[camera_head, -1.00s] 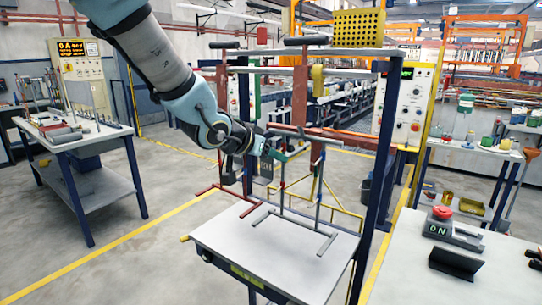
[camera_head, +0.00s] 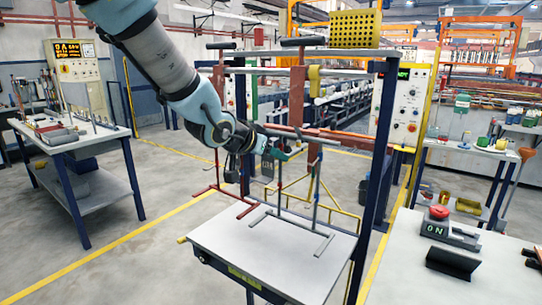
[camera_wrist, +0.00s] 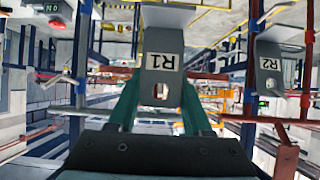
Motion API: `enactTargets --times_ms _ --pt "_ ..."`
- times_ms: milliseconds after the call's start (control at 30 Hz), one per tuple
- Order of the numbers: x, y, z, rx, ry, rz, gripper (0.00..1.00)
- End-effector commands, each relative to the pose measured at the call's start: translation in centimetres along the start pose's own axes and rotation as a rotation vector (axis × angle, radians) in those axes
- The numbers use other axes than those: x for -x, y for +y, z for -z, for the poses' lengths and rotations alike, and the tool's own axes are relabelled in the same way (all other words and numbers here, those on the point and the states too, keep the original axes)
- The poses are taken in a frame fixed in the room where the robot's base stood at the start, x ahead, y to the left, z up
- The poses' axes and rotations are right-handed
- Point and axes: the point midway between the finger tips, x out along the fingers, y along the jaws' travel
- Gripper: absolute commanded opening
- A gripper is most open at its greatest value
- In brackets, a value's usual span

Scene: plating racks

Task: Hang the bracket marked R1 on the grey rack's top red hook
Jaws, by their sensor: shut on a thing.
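My gripper (camera_head: 287,154) is at the rack area above the white table, its green fingers close to the thin uprights. In the wrist view my gripper (camera_wrist: 160,103) is shut on a grey bracket marked R1 (camera_wrist: 162,40); its label appears upside down, with a hole between the fingers. The grey rack (camera_head: 296,225) has its base on the white table; its upper part is partly hidden behind my gripper. Its top red hook cannot be made out clearly. I cannot tell whether the bracket touches a hook.
A second bracket marked R2 (camera_wrist: 279,65) is at the right of the wrist view, by red bars. A red rack (camera_head: 218,185) stands left of the grey one. A dark blue frame post (camera_head: 383,150) rises at the right. The white table's (camera_head: 235,240) front is clear.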

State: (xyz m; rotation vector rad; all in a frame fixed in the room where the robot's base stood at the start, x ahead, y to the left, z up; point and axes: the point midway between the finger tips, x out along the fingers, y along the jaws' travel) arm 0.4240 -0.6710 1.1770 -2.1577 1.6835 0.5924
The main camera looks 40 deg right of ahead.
Motion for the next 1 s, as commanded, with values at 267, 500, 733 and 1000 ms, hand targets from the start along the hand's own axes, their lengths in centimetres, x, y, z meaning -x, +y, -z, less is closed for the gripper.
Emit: enactTargets --times_ms 267,500,733,1000 --pt "-0.1 0.0 0.1 0.000 0.001 0.000 0.00" --pt "-0.4 0.0 0.0 0.000 0.001 0.000 0.00" --pt "-1.0 0.0 -0.1 0.001 0.000 0.000 0.00" --pt "-1.4 0.0 0.0 0.001 0.000 0.000 0.00"
